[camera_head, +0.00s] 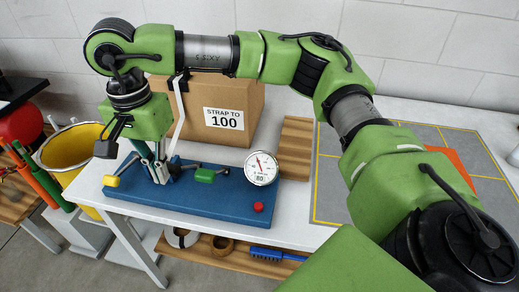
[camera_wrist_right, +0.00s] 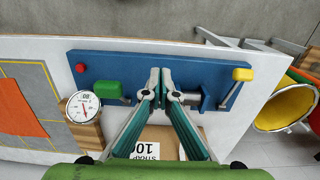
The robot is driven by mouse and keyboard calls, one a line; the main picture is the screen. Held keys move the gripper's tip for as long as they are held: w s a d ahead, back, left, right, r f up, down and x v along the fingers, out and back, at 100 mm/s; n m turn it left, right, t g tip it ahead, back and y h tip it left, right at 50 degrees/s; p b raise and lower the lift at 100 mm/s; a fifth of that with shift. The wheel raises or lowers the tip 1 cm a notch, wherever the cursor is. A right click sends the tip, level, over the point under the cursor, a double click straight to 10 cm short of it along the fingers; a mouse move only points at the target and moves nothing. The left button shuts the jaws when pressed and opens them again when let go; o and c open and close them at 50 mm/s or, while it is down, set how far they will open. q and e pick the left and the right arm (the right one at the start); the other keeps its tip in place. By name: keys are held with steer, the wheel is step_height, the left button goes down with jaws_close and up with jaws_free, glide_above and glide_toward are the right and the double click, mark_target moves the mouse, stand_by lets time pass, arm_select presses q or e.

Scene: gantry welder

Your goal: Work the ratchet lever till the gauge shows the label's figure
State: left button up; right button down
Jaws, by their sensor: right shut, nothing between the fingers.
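The blue base (camera_head: 185,205) lies on the white bench. A lever with a yellow handle (camera_head: 111,181) is at its left end and a green handle (camera_head: 205,175) is near its middle. The round white gauge (camera_head: 262,170) stands at its right end; its small digits are hard to read surely. The label (camera_head: 224,119) on the cardboard box reads "STRAP TO 100". My right gripper (camera_head: 160,179) points down over the base, shut and empty. In the right wrist view its fingertips (camera_wrist_right: 160,75) are between the green handle (camera_wrist_right: 107,89) and the yellow handle (camera_wrist_right: 243,74), apart from both. My left gripper is not in view.
The cardboard box (camera_head: 258,97), with a white strap (camera_head: 178,117), stands behind the base. A red knob (camera_head: 258,207) is at the base's front right. A grey mat (camera_head: 328,190) lies to the right. A yellow bucket (camera_head: 72,150) stands left of the bench.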

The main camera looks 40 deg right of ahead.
steer(key=shift+r+p, duration=1.5)
steer(key=shift+r, duration=1.35)
